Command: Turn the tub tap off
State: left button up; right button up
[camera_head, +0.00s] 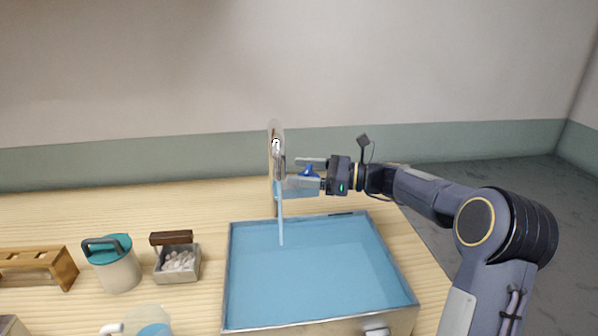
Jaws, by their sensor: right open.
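The tub tap (277,155) stands at the back edge of the tub, a tall metal spout with a blue part around its middle. A thin pale-blue stream (281,228) runs down from it into the tub (226,285), which is filled with blue. My right gripper (292,172) is open beside the tap on its right, with its fingers pointing left at it. My left gripper is not in view.
Left of the tub on the wooden table are a box of pale stones (178,277), a canister with a teal lid (118,272), and a wooden rack (38,262). A clear jug (148,322) is cut off at the bottom edge. The table behind them is clear.

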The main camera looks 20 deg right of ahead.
jog(key=shift+w+a, duration=0.3)
jog(key=shift+a, duration=0.1)
jog(key=shift+c, duration=0.4)
jog(key=c, duration=0.9)
